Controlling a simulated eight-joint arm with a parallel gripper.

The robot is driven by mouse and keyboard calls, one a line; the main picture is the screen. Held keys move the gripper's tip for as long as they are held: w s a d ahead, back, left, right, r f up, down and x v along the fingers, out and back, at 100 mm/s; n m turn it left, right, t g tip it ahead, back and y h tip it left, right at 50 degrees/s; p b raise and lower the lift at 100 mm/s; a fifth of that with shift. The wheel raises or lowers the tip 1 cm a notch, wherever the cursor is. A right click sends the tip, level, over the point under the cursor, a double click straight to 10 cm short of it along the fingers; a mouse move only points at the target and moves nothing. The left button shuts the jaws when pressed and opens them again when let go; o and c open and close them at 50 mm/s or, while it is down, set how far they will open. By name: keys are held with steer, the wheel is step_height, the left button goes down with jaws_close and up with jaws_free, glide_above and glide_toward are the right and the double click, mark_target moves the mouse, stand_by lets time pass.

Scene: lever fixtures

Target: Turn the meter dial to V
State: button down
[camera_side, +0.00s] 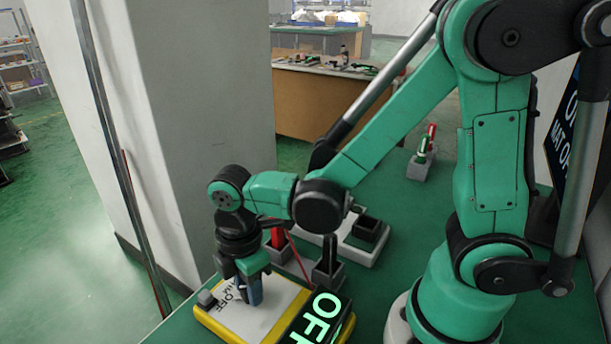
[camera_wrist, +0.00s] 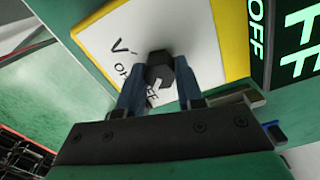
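The meter (camera_side: 283,293) is a yellow-edged box with a white face, lying on the green bench at the bottom of the side view. Its screen (camera_side: 321,318) reads OFF in glowing letters. In the wrist view the dial (camera_wrist: 160,66) is a dark faceted knob with a white mark pointing down toward printed OFF lettering. A printed V (camera_wrist: 122,46) is on the white face left of the dial. My gripper (camera_wrist: 160,72) has one blue finger at each side of the dial, seemingly touching it. In the side view my gripper (camera_side: 250,290) points down at the face and hides the dial.
Behind the meter stand a red lever (camera_side: 278,238) and a dark lever (camera_side: 328,255) in grey holders, close to my gripper. A white-based fixture (camera_side: 365,247) is beyond them. Another red-topped fixture (camera_side: 421,160) is farther back. A wall pillar (camera_side: 205,120) rises at left.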

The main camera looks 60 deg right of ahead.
steer(key=shift+m, duration=0.4)
steer(key=m, duration=0.3)
steer(key=shift+m, duration=0.3)
steer(key=m, duration=0.4)
steer(key=shift+m, duration=0.3)
steer(key=m, duration=0.4)
steer(key=shift+m, duration=0.3)
steer(key=m, duration=0.4)
steer(key=shift+m, duration=0.3)
steer(key=c, duration=0.6)
jaws_free()
steer(key=shift+o, duration=0.2)
